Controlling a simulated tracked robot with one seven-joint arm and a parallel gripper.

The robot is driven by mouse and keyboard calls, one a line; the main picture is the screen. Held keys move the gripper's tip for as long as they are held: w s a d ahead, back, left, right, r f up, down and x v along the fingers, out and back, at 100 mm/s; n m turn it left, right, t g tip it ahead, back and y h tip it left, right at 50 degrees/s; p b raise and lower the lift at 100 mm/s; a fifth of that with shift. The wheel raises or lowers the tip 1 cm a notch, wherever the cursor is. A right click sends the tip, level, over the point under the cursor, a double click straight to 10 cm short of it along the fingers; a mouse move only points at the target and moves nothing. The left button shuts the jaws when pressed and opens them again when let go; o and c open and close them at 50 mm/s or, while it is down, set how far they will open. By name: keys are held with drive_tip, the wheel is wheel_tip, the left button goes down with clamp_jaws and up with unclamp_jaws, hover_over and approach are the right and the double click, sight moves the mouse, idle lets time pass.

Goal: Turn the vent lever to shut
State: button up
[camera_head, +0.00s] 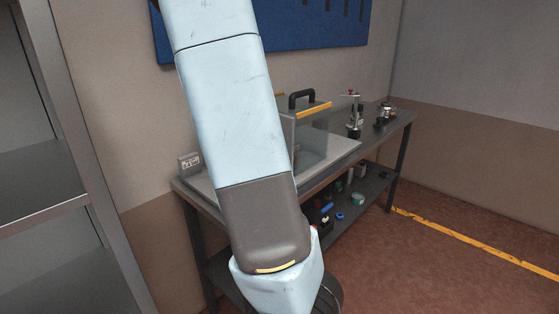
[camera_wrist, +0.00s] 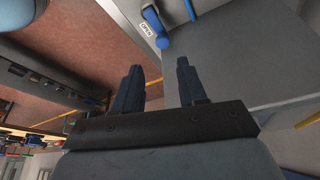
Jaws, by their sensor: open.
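In the wrist view my gripper (camera_wrist: 160,66) is open, with its two dark fingers apart and nothing between them. Just beyond the fingertips, near the top of the picture, a dark lever with a blue rounded end (camera_wrist: 161,40) stands beside a small white label (camera_wrist: 147,29). This looks like the vent lever; the label's wording is too small to be sure of. The lever is apart from the fingers. In the head view my arm covers the middle, and neither my gripper nor the lever can be made out there.
A grey bench (camera_head: 405,119) stands against the wall. It carries a clear-sided box with a black handle (camera_head: 301,94) and a metal instrument (camera_head: 355,120). Small items lie on its lower shelf. Metal shelving (camera_head: 40,213) stands at left. The floor (camera_head: 440,275) at right is clear.

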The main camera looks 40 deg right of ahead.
drive_tip(key=shift+m+h, duration=0.3)
drive_tip(key=shift+m, duration=0.1)
drive_tip(key=x, duration=1.4)
drive_tip(key=shift+d+r, duration=0.2)
drive_tip(key=shift+d, duration=0.15)
